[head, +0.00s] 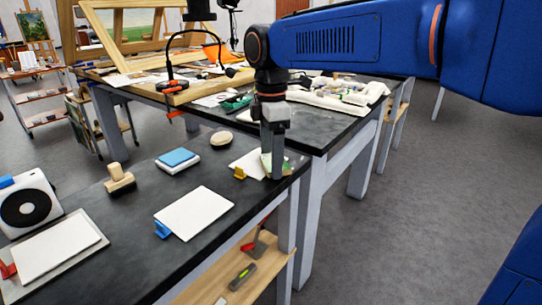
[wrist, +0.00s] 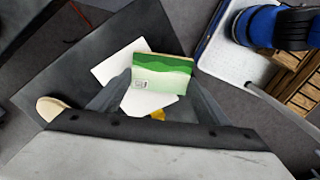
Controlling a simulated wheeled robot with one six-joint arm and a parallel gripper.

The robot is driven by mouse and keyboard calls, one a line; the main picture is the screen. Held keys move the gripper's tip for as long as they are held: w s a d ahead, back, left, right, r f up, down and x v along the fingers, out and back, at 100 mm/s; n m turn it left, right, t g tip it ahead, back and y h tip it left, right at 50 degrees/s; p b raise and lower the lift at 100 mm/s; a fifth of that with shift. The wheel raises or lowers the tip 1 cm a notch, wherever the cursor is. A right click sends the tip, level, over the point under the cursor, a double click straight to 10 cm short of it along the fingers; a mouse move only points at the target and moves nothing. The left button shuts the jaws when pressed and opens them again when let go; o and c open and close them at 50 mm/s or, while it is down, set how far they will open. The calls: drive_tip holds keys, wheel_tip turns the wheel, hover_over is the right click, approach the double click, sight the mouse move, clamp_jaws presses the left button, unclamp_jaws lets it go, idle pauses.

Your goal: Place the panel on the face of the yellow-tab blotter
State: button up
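The panel (wrist: 163,66) shows a green and white painted face in the wrist view, between the two fingers of my gripper (wrist: 160,84). My gripper (head: 272,174) is shut on it. In the head view the panel (head: 265,161) shows only as a small greenish strip beside the fingers. The yellow-tab blotter (head: 245,160) is a white sheet with a yellow tab (head: 239,174), near the right end of the dark table. In the wrist view the blotter (wrist: 113,66) lies behind the panel, which hides its middle. I cannot tell whether the panel touches it.
A blue-tab blotter (head: 195,213) and a red-tab blotter (head: 55,248) lie on the same table (head: 130,235). A wooden-handled block (head: 120,180), a blue-topped pad (head: 178,159) and a round pale item (head: 221,139) stand nearby. A cluttered table (head: 310,120) adjoins behind.

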sight(260, 164)
drive_tip(key=c, duration=0.5)
drive_tip(key=shift+o, duration=0.2)
drive_tip(key=shift+a, duration=0.1)
drive_tip(key=shift+w+a, duration=0.9)
drive_tip(key=shift+a, duration=0.3)
drive_tip(key=o, duration=1.1)
drive_tip(key=shift+r, duration=0.15)
